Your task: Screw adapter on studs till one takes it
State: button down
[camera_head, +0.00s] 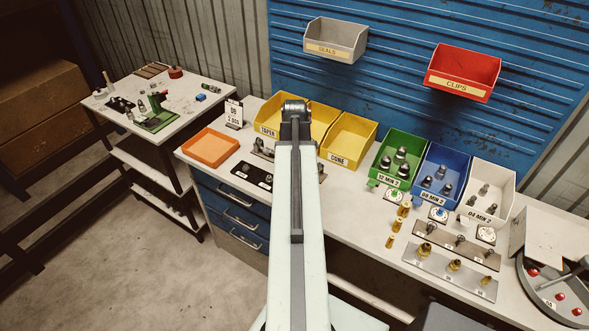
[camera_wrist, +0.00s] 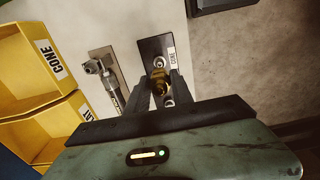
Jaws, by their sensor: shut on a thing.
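My gripper (camera_wrist: 160,80) is shut on a small brass adapter (camera_wrist: 159,76), seen in the wrist view between its two dark fingers. The adapter is over a black stud plate (camera_wrist: 149,47) with a label that seems to read CONE. Round metal studs show above and below the adapter; I cannot tell whether it touches one. In the head view the black plate (camera_head: 240,178) lies on the bench, partly behind my arm, which also hides the gripper and adapter.
An orange tray (camera_head: 210,147) lies to the left. Green (camera_head: 398,158), blue (camera_head: 441,175) and white (camera_head: 487,191) bins and brass fittings (camera_head: 404,209) are to the right.

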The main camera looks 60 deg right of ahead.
jog(key=shift+f+b, duration=2.15)
jog(key=shift+f, duration=0.35)
jog(key=shift+f+b, duration=0.65)
jog(key=shift+b, duration=0.05)
jog(key=m, duration=1.5)
jog(key=c, duration=1.3)
grip_release()
